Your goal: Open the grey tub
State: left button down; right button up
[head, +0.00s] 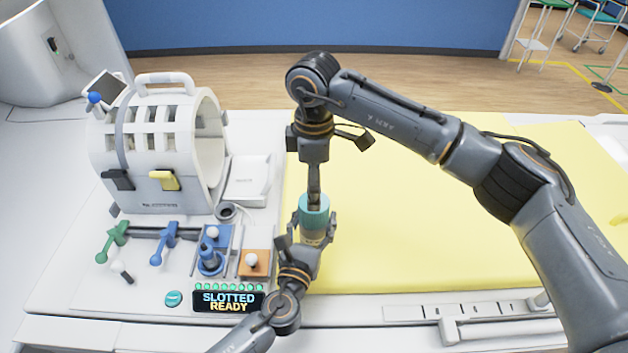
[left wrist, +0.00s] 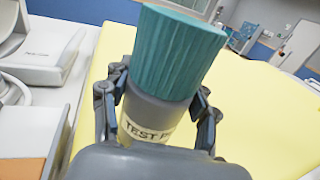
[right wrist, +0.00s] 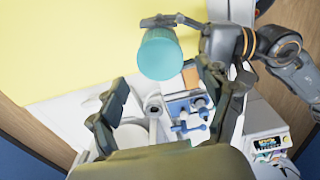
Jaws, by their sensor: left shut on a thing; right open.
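The grey tub (left wrist: 155,108) has a ribbed teal lid (left wrist: 173,50) and a white label beginning "TEST". In the head view the lid (head: 313,208) sits on the tub, which stands nearly upright above the near-left edge of the yellow mat. My left gripper (head: 316,236) is shut around the grey body, below the lid; its fingers (left wrist: 160,115) show on both sides. My right gripper (head: 314,192) points down just above the lid. In the right wrist view its fingers (right wrist: 163,85) are apart and the lid (right wrist: 160,55) lies just beyond their tips; I cannot tell whether they touch.
A white scanner-like ring (head: 160,145) stands at the left. Before it are green (head: 113,240) and blue (head: 163,243) levers, blue and orange (head: 255,263) blocks and a display (head: 228,300) reading "SLOTTED READY". The yellow mat (head: 420,240) is clear to the right.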

aim_at(313, 220)
pick_arm(q)
jog(key=shift+f, duration=0.1)
pick_arm(e)
notch_tip(313, 220, down, 8)
jog(key=shift+r, duration=0.15)
jog(key=shift+c, duration=0.5)
